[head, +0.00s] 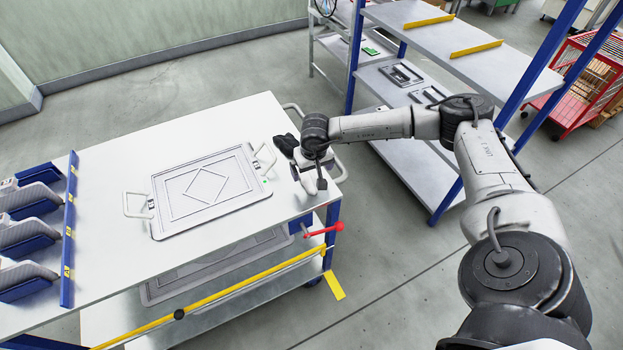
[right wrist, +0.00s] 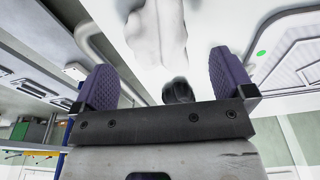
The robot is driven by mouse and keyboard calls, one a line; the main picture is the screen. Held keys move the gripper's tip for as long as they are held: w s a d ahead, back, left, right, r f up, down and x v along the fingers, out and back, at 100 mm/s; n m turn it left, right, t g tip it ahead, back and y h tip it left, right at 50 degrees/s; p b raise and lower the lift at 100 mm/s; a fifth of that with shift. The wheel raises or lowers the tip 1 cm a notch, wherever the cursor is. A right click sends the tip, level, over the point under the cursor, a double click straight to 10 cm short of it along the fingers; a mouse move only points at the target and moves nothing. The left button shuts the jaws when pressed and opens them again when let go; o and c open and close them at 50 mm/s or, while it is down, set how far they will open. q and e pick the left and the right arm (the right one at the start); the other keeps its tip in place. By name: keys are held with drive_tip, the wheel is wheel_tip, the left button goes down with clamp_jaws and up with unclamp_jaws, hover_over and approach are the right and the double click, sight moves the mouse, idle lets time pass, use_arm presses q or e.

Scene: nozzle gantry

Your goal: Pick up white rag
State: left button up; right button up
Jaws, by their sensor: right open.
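A white rag (right wrist: 158,30), crumpled and soft-edged, lies on the white table top in the right wrist view. My right gripper (right wrist: 178,88) is open, with its two purple-padded fingers spread on either side of the rag's near end. A small dark rounded thing shows between the fingers, close to that end; I cannot tell what it is. In the head view my right gripper (head: 303,168) is low over the table's right edge, and I cannot clearly separate the rag from the pale parts there. My left gripper is not in view.
A grey framed tray (head: 232,207) with handles lies left of the gripper on the table (head: 110,180). A blue rack (head: 68,230) with grey-and-blue holders stands at the left edge. A red-handled lever (head: 325,230) sticks out below. A blue-post shelf (head: 410,170) stands to the right.

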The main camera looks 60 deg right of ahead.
sight(312, 176)
drive_tip(key=f, duration=0.4)
drive_tip(key=shift+w+d+b, duration=0.1)
drive_tip(key=shift+d+b, duration=0.1)
drive_tip(key=shift+b, duration=0.2)
drive_tip(key=shift+c, duration=0.4)
drive_tip(key=c, duration=0.9)
